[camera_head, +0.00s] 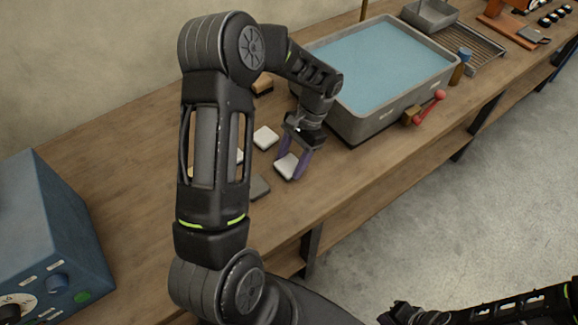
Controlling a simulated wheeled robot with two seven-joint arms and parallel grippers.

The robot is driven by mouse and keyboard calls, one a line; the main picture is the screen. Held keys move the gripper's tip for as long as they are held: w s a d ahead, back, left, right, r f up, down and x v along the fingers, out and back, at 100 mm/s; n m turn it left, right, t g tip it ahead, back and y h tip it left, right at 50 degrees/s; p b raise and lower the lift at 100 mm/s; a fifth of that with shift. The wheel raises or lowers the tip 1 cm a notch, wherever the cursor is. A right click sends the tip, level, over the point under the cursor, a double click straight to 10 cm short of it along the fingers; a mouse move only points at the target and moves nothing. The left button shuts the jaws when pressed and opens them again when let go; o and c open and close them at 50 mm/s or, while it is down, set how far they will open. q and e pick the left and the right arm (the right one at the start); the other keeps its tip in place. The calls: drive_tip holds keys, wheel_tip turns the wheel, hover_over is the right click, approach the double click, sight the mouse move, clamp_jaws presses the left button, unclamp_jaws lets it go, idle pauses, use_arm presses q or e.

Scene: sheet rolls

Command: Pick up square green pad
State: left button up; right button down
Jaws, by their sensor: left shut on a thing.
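My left gripper (288,168) points down over the bench, its purple fingers shut on a pale, roughly square pad (285,165). The pad looks whitish on top; I cannot see a clear green on it. It is at or just above the bench top; I cannot tell if it touches. Another pale pad (265,138) lies behind it to the left. A dark grey pad (260,188) lies in front of it to the left. No pad looks plainly green. My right gripper (412,315) is at the bottom edge, partly cut off, and its fingers are unclear.
A large grey tub of blue water (441,87) stands close to the right of my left gripper. A brown block (263,85) and partly hidden pads lie behind my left arm. A blue machine (50,235) stands at the left. The bench front (335,180) is clear.

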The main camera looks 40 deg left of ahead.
sight(291, 164)
use_arm(q)
drive_tip(key=shift+c, duration=0.6)
drive_tip(key=shift+r, duration=0.3)
wheel_tip(291, 164, up, 9)
drive_tip(key=b, duration=0.1)
drive_tip(key=shift+r, duration=0.2)
drive_tip(key=w+d+f+m, duration=0.1)
drive_tip(key=w+d, duration=0.2)
drive_tip(key=d, duration=0.4)
drive_tip(key=w+d+f+m+y, duration=0.1)
drive_tip(key=w+d+m, duration=0.1)
drive_tip(key=d, duration=0.6)
drive_tip(key=shift+w, duration=0.7)
drive_tip(key=shift+r, duration=0.1)
